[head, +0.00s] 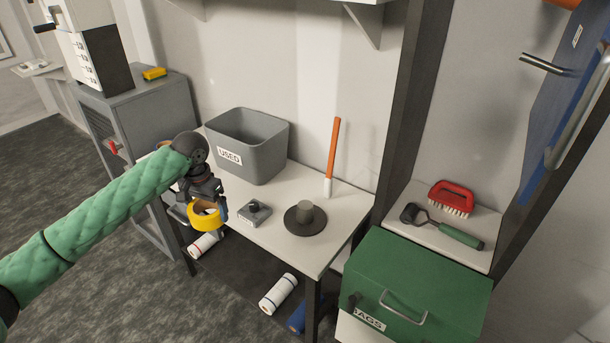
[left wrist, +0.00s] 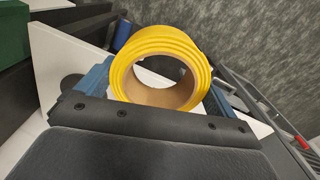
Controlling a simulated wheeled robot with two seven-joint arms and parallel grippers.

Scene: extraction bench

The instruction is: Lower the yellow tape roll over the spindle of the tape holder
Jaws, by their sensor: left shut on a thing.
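The yellow tape roll (head: 205,217) is in my left gripper (head: 207,208), over the front left part of the bench in the head view. In the left wrist view the roll (left wrist: 197,51) sits between the blue fingers of the gripper (left wrist: 158,88), its brown core open. The tape holder (head: 305,218) is a dark round base with a short grey spindle (head: 305,207) standing up from it, on the bench to the right of the roll. The spindle is bare, and the roll is well apart from it. My right gripper is in neither view.
A grey bin marked USED (head: 252,162) stands behind. An orange-handled tool (head: 332,155) stands upright behind the holder. A green box (head: 420,285) is at right. White rolls (head: 279,293) lie below the bench (head: 285,250).

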